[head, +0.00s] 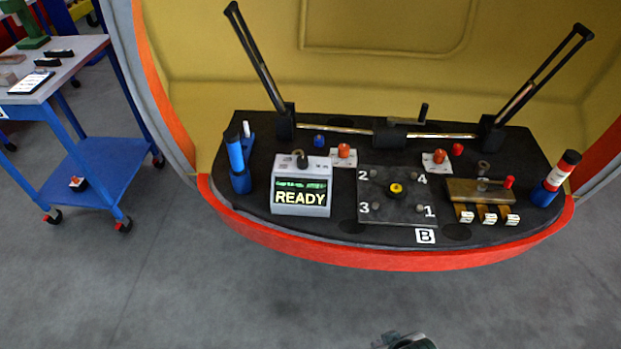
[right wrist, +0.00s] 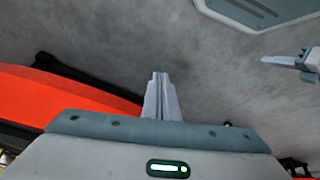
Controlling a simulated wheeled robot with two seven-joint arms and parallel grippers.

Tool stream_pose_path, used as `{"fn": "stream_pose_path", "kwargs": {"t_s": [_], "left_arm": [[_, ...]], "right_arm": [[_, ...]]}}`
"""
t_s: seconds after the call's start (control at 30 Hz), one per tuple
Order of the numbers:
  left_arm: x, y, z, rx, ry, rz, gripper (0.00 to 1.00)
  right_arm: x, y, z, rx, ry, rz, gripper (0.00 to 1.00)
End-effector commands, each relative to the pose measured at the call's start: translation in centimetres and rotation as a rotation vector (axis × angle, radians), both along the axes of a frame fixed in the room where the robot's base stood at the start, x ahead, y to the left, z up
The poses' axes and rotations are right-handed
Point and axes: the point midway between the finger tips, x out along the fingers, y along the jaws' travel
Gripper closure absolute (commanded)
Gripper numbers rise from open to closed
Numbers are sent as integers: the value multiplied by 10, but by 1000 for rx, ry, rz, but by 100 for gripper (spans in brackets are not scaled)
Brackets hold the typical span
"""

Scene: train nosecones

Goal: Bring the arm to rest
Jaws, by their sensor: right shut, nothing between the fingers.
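My right gripper (head: 405,341) shows only as a small dark piece at the bottom edge of the head view, low in front of the nosecone console (head: 345,228) and apart from it. In the right wrist view its fingers (right wrist: 160,78) are pressed together and empty, with grey floor behind them. A pale, tapered part (right wrist: 290,62) at the right of that view looks like my left gripper, but its jaws are too small to read. The left arm does not show in the head view.
The console's red rim (head: 340,254) curves toward me. On it are a display box (head: 300,197) reading READY, a numbered plate (head: 370,210), two long levers and several small parts. A blue cart (head: 105,160) stands at left. The floor (head: 200,290) in front is clear.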

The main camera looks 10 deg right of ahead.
Motion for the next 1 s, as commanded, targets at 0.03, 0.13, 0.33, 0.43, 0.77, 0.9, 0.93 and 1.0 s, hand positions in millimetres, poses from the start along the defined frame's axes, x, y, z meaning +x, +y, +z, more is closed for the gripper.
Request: {"fn": "stream_pose_path", "kwargs": {"t_s": [0.03,0.13,0.33,0.43,0.77,0.9,0.93,1.0], "left_arm": [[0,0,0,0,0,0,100],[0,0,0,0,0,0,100],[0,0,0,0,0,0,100],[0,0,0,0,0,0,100],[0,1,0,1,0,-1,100],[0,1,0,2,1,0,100],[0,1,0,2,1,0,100],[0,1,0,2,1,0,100]], "right_arm": [[3,2,-17,3,-3,2,100],[12,8,-52,13,-29,6,100],[17,20,-127,36,-86,18,100],[15,25,-160,47,-117,23,100],[-8,34,-234,77,-198,41,100],[-13,35,-243,82,-212,43,100],[-13,35,-244,83,-214,44,100],[-13,36,-244,84,-217,44,100]]}}
